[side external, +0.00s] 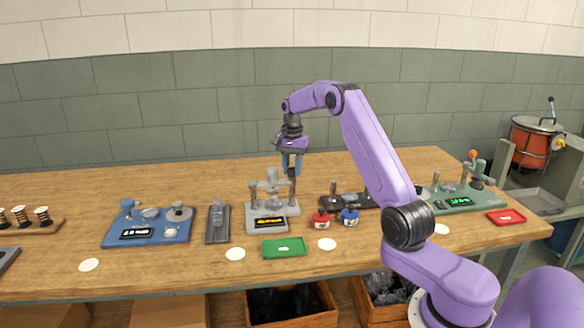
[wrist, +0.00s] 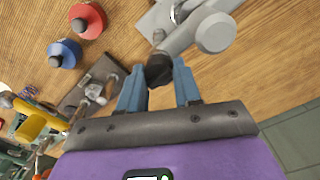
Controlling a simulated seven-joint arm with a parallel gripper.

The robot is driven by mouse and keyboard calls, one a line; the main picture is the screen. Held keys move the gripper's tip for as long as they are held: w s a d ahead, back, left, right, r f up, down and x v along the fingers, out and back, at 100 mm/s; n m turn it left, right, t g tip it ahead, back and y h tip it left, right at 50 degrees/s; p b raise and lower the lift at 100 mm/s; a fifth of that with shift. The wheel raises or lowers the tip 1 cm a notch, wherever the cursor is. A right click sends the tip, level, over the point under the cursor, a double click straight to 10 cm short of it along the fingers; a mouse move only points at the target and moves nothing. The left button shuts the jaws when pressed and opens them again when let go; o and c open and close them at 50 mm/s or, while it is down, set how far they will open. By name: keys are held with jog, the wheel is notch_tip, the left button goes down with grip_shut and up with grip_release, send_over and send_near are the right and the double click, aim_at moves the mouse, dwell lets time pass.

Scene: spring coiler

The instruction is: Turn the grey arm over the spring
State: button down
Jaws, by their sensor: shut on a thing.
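The grey coiler (side external: 266,224) stands mid-table with a lit orange display on its front. My gripper (side external: 291,172) points down at its right side, with blue fingers around the top of a post. In the wrist view my gripper (wrist: 159,78) has its fingers on either side of a dark knob (wrist: 159,67), shut on it. The knob caps a short grey stem beside the grey arm (wrist: 188,35), which runs toward a round grey end. A small shiny ring (wrist: 178,12) shows near the arm; I cannot tell whether it is the spring.
A blue machine (side external: 148,228) and a dark grey plate (side external: 218,224) lie left. A green tray (side external: 284,248) lies in front. A green machine (side external: 462,200) and red tray (side external: 506,217) are farther right.

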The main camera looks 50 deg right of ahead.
jog(key=shift+r+m, duration=0.1)
jog(key=shift+m, duration=0.4)
jog(key=c, duration=0.8)
grip_release()
notch_tip(320, 180, up, 17)
jog(key=shift+r, duration=0.15)
dwell(2.3)
